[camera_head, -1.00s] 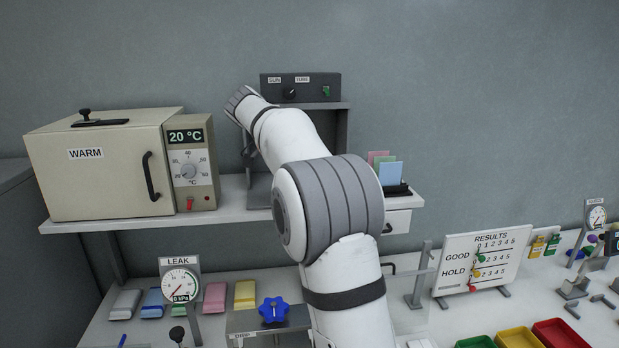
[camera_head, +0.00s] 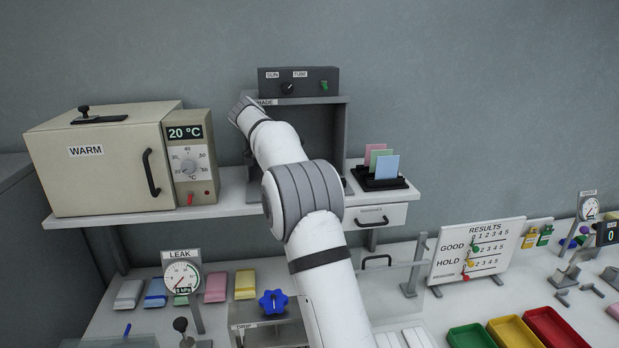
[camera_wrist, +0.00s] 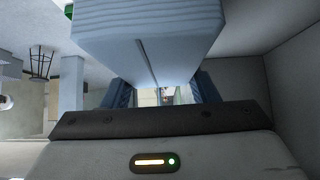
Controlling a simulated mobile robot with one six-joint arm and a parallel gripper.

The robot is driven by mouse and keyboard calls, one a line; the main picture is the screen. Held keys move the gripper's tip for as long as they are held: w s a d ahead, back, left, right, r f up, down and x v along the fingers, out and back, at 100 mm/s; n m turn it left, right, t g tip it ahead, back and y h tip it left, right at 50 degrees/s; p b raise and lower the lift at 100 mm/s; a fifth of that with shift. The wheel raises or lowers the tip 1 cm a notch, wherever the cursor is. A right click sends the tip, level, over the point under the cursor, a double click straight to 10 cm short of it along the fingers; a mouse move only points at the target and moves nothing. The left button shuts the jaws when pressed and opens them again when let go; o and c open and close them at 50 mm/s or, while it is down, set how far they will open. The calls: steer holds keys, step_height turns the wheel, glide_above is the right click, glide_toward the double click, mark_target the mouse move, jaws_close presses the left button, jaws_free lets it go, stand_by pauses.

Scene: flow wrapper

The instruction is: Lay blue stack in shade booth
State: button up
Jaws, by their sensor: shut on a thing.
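My gripper (camera_wrist: 163,93) is shut on a pale blue stack (camera_wrist: 145,40) in the wrist view. The stack fills the upper middle of that view, with a dark seam down its face. The shade booth (camera_head: 323,130) is the dark grey open-fronted box on the shelf in the head view, with a partly covered label on its top edge. My arm reaches across its left front. In the head view the gripper and the held stack are hidden behind my arm. I cannot tell whether the stack touches the booth floor.
A control box (camera_head: 300,82) marked SUN and TUBE tops the booth. A beige WARM oven (camera_head: 100,180) stands left on the shelf. A black rack (camera_head: 385,184) of coloured cards stands right. Several packs, including a blue one (camera_head: 155,293), lie on the bench below.

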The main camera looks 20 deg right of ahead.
steer(key=shift+w+f, duration=0.2)
steer(key=shift+f, duration=1.2)
steer(key=shift+p, duration=0.35)
steer(key=o, duration=1)
steer(key=shift+f, duration=0.1)
steer(key=shift+a+r+p, duration=0.3)
steer(key=shift+r+p, duration=0.4)
steer(key=shift+p, duration=0.05)
steer(key=p+v, duration=0.4)
steer(key=v, duration=0.2)
steer(key=shift+w+a, duration=0.15)
steer(key=shift+a, duration=0.1)
